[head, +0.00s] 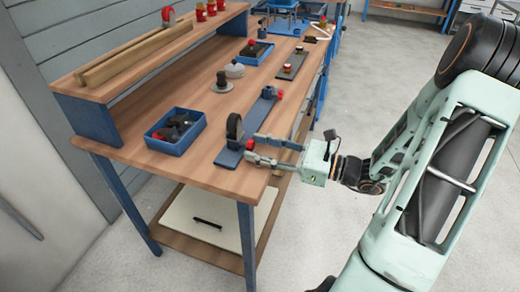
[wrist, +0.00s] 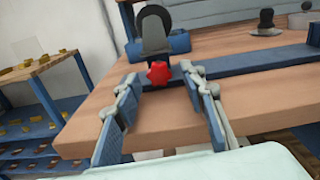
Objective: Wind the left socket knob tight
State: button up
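A long blue bar (head: 258,112) lies along the bench edge. At its near end stands a dark, round-topped upright piece (head: 234,127), also in the wrist view (wrist: 154,30). In front of that piece is a red knob (wrist: 158,73), seen in the head view (head: 250,143) as well. My gripper (head: 254,147) is open, level with the bar. In the wrist view its two blue-padded fingers (wrist: 161,76) lie either side of the red knob, with gaps showing on both sides. A second red knob (head: 280,94) is at the bar's far end.
A blue tray of dark parts (head: 157,142) stands left of the bar. A dark peg on a round base (head: 222,84) is behind it. A raised wooden shelf (head: 120,67) runs along the bench's back. The floor right of the bench is clear around my arm.

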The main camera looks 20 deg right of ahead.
grip_shut()
jog(key=m+p, duration=0.1)
jog(key=p, duration=0.2)
jog(key=shift+r+m, duration=0.3)
jog(key=shift+r, duration=0.05)
jog(key=m+p, duration=0.2)
jog(key=p, duration=0.1)
jog(key=shift+a+f+m+p, duration=0.1)
jog(key=shift+f+m+p, duration=0.2)
jog(key=shift+m+p, duration=0.35)
grip_release()
jog(key=v, duration=1.2)
